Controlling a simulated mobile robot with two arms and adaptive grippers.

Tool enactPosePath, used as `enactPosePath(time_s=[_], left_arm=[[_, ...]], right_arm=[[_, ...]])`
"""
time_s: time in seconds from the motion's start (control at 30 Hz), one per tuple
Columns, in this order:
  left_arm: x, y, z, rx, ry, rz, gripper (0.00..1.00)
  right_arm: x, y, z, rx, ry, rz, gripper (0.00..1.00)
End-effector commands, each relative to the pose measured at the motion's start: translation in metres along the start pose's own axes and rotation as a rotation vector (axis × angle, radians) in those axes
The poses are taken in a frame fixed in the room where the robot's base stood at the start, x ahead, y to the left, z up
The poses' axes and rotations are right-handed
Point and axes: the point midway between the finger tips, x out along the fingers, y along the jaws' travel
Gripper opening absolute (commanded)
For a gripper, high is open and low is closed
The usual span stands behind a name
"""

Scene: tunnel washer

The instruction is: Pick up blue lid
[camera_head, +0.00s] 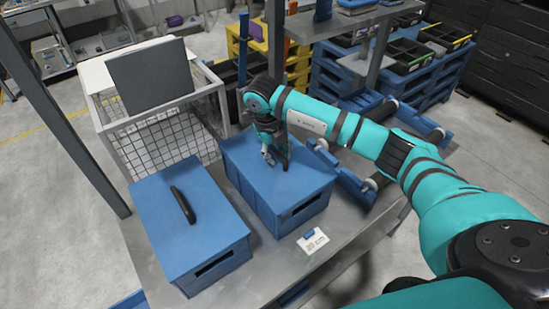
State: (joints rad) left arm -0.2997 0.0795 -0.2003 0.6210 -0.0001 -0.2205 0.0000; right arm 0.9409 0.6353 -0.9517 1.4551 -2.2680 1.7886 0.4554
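Two blue boxes stand side by side on a grey metal table. The left one has a flat blue lid (160,205) with a black handle (183,205) on top. The right box has a flat blue top (245,160), seemingly a lid too. My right gripper (275,160) points down at the middle of that right top, its fingertips at or just above the surface. Any handle there is hidden by the fingers, and I cannot tell whether they are closed on one. My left gripper is out of view.
A white wire cage (165,138) with a grey panel (150,75) stands behind the boxes. A white label card (312,240) lies on the grey table (255,275). Blue racks with black bins (405,55) stand at the back right. A grey post (65,110) rises at the left.

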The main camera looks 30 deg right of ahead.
Motion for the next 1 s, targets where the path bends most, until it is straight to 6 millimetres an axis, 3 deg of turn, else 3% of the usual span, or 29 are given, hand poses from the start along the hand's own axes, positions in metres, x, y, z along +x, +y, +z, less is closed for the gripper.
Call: enactPosePath(time_s=[0.03,0.2,1.0], left_arm=[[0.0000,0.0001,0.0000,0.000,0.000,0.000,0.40],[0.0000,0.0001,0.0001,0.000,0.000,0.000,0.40],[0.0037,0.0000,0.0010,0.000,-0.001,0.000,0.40]], right_arm=[[-0.0002,0.0001,0.0001,0.000,0.000,0.000,0.20],[-0.0004,0.0002,0.0001,0.000,0.000,0.000,0.00],[-0.0056,-0.0011,0.0008,0.000,-0.003,0.000,0.00]])
